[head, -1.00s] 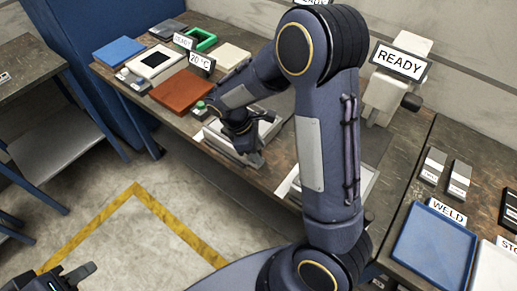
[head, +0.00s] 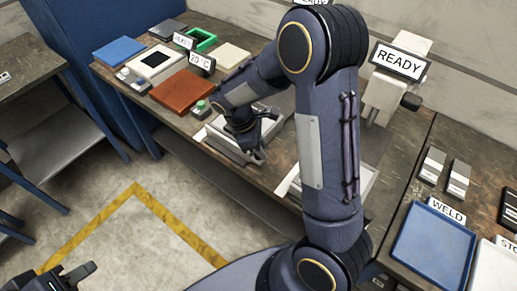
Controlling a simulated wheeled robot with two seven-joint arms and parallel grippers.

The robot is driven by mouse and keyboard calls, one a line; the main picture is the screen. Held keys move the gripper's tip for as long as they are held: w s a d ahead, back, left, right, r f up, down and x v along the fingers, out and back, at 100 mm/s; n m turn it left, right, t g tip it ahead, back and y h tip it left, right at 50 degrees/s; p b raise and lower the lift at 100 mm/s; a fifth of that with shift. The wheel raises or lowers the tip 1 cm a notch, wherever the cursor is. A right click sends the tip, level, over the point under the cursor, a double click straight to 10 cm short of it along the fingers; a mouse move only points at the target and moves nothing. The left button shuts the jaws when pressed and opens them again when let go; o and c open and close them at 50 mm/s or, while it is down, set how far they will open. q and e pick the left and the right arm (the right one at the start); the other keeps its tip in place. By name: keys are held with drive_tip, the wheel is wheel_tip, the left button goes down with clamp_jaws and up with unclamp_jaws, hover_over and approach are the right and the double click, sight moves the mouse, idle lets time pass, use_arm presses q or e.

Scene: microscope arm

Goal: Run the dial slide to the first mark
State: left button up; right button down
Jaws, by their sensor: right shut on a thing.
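My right gripper (head: 256,147) is on the pale grey-white device (head: 222,148) at the front edge of the bench, which seems to be the dial slide. It is shut on a part there; its wrist and fingers hide that part, and no mark can be read. My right arm crosses the middle of the view and covers much of the bench behind it. My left gripper (head: 78,275) is at the bottom left corner, partly cut off, over the floor and away from the bench; its finger gap is unclear.
A white instrument with a READY sign (head: 400,62) stands behind my arm. A blue WELD tray (head: 432,247) lies at right. Open floor lies front left.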

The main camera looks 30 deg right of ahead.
drive_tip(key=w+d, duration=0.1)
drive_tip(key=d, duration=0.2)
drive_tip(key=w+d, duration=0.2)
drive_tip(key=d, duration=0.2)
drive_tip(key=w+d, duration=0.1)
drive_tip(key=d, duration=0.3)
drive_tip(key=shift+w+p, duration=0.35)
drive_tip(key=shift+p, duration=0.05)
drive_tip(key=c, duration=1.2)
unclamp_jaws()
drive_tip(key=shift+o, duration=0.2)
drive_tip(key=v, duration=0.8)
drive_tip(key=shift+b, duration=0.4)
drive_tip(key=shift+s, duration=0.15)
